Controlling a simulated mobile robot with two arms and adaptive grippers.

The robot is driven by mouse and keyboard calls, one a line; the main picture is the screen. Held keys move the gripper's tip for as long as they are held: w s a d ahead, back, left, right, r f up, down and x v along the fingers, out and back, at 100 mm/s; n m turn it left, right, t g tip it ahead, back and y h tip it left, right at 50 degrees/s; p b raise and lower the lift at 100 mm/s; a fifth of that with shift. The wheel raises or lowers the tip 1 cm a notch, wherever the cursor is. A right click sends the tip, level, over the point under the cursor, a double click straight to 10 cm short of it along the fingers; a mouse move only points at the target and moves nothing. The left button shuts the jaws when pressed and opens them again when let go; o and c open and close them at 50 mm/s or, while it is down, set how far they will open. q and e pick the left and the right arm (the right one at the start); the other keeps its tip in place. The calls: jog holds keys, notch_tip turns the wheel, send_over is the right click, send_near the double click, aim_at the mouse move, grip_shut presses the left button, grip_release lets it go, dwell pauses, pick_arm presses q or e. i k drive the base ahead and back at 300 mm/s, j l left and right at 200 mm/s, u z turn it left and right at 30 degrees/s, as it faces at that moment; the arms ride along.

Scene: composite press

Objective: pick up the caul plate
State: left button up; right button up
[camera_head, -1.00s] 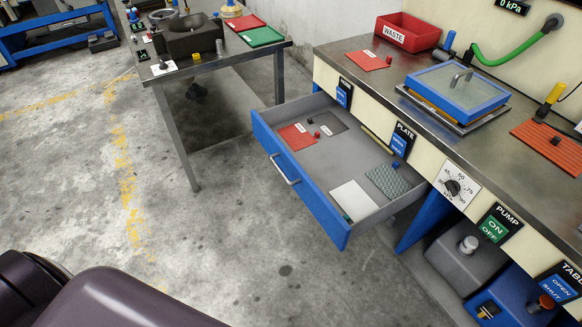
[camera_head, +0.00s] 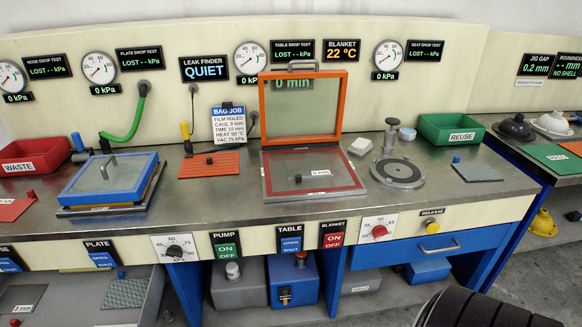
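No part is plainly marked as the caul plate. A dark grey plate (camera_head: 15,298) with a "3 mm" label lies in the open drawer (camera_head: 75,312) at the lower left, partly cut off by the picture's edge. A grey plate (camera_head: 285,182) with a small label, too small to read surely, lies inside the red border of the table under the raised orange frame (camera_head: 263,115). A card (camera_head: 229,125) on the back wall reads "CAUL 3 mm". Neither gripper is in view; only a dark ribbed part of my arm shows at the lower right.
A blue-framed glass lid (camera_head: 110,178) stands left on the bench. A red waste bin (camera_head: 30,158) and a green reuse bin (camera_head: 450,130) stand at its ends. A round dark plate (camera_head: 398,172) and a grey mesh piece (camera_head: 477,172) lie to the right. The blue drawer (camera_head: 400,256) at right is shut.

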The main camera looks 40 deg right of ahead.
aim_at(297, 170)
jog(key=z, duration=1.5)
jog(key=i+l+u, duration=0.1)
jog(key=l, duration=0.35)
jog(key=i+l+u, duration=0.1)
jog(key=l, duration=0.3)
